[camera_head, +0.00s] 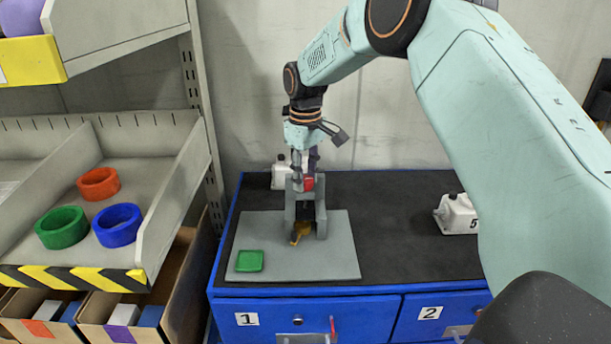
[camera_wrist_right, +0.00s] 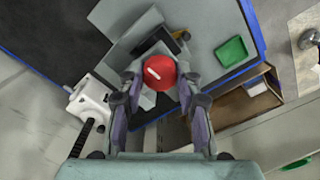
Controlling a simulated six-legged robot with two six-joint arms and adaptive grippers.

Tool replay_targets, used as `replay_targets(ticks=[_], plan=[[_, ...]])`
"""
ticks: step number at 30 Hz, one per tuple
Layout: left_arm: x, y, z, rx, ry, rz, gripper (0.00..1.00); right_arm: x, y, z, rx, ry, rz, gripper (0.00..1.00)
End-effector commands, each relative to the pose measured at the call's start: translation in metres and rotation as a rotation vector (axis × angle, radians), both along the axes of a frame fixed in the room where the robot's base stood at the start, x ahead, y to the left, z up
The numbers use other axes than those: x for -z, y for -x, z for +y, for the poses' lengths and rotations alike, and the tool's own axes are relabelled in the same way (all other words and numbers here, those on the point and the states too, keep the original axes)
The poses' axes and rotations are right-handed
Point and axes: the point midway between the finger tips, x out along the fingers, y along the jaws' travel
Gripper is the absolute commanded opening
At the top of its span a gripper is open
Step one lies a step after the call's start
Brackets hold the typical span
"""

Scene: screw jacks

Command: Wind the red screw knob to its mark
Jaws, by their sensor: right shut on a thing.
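The red screw knob (camera_head: 309,184) sits at the top of a grey screw jack frame (camera_head: 320,215) on a grey plate (camera_head: 335,262). In the right wrist view the knob (camera_wrist_right: 160,74) is round, with a short white line on its face. My right gripper (camera_head: 304,172) reaches down from above onto the knob. In the right wrist view its fingers (camera_wrist_right: 159,82) are shut on the knob, one on each side. A brass-coloured part (camera_head: 300,232) shows low inside the frame. I cannot make out a separate target mark. My left gripper is not in view.
A green square block (camera_head: 250,261) lies on the plate's front left. White containers stand behind the jack (camera_head: 281,176) and at the right (camera_head: 455,214). A shelf at the left holds orange, green and blue rings (camera_head: 117,225). The dark bench top (camera_head: 400,225) between is clear.

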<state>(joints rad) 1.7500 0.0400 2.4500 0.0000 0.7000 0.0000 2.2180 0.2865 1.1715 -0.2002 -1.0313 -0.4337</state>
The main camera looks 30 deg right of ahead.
Motion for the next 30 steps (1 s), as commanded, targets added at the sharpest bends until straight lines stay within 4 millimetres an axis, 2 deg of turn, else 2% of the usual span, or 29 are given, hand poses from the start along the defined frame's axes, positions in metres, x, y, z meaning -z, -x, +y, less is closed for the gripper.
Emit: replay_targets(ticks=[30], plan=[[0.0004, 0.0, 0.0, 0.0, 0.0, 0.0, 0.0, 0.0069, 0.0046, 0.0015, -0.966, -0.008, 0.016, 0.03]])
